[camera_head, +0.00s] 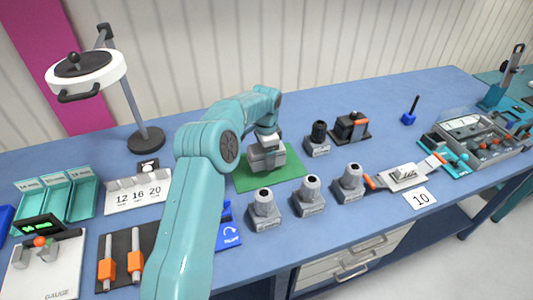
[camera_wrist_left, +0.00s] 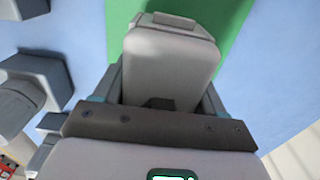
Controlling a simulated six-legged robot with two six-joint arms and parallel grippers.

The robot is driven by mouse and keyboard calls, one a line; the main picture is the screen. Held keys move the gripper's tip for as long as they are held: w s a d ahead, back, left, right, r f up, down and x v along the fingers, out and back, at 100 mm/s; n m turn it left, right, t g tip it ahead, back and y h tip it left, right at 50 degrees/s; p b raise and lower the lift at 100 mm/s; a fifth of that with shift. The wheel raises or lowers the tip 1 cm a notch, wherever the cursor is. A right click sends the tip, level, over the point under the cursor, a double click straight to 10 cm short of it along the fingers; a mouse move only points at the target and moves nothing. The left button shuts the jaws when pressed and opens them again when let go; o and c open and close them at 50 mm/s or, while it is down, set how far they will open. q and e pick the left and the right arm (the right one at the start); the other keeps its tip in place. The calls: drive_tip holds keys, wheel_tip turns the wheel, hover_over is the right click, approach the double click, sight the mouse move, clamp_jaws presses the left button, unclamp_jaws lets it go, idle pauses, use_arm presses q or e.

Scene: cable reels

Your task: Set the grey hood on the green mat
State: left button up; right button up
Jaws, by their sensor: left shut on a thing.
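The green mat (camera_head: 285,179) lies on the blue table near the middle, and it also shows in the left wrist view (camera_wrist_left: 120,35). My left gripper (camera_head: 268,160) is over the mat, pointing down, and is shut on the grey hood (camera_wrist_left: 168,62). In the left wrist view the hood sits between the two fingers with the mat behind it. In the head view the hood is mostly covered by my gripper, and I cannot tell whether it touches the mat. My right gripper is not in view.
Grey pieces (camera_head: 264,213) with dark round tops stand in a row in front of the mat. A dark-topped fixture (camera_head: 318,140) is close to the mat's right. A lamp (camera_head: 147,138) stands behind at left. Green trays (camera_head: 57,196) and a tool crate (camera_head: 480,136) sit at the sides.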

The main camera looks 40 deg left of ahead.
use_arm(q)
drive_tip(key=shift+w, duration=0.1)
idle(0.3)
drive_tip(key=shift+f+b, duration=0.7)
drive_tip(key=shift+f, duration=0.45)
drive_tip(key=o, duration=1.3)
